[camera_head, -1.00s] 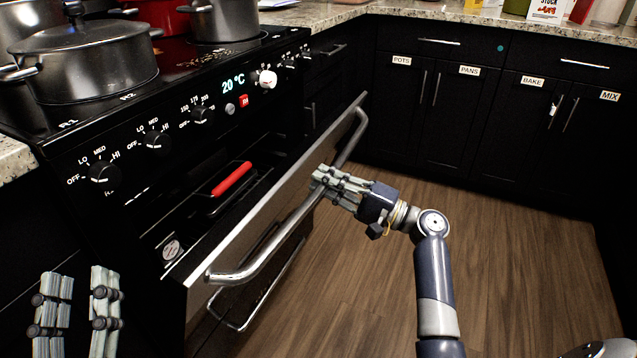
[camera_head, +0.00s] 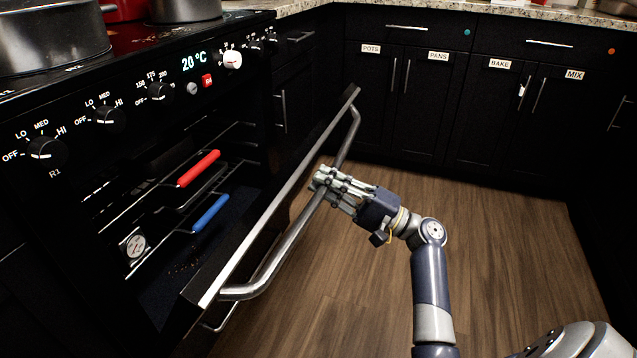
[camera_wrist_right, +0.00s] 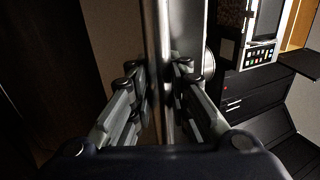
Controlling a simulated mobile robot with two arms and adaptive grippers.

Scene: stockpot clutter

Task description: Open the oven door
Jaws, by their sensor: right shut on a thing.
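The black oven door is tilted partly open; its pale top edge (camera_head: 285,190) slants across the head view. A long metal handle (camera_head: 275,268) runs along its outer face. My right gripper (camera_head: 321,181) is shut on the handle, a little beyond its middle. In the right wrist view, the fingers stand on both sides of the handle bar (camera_wrist_right: 160,60). Inside the oven, a rack with a red grip (camera_head: 199,168) sits above one with a blue grip (camera_head: 211,213). A round thermometer (camera_head: 134,244) shows at the left of the cavity. My left gripper is not in view.
Pots stand on the cooktop, including a dark pot (camera_head: 50,38). Knobs and a 20 °C display (camera_head: 195,63) line the front panel. Labelled black cupboards (camera_head: 480,115) stand at the back. The wooden floor (camera_head: 500,260) is clear. A second metal bar shows below the door handle.

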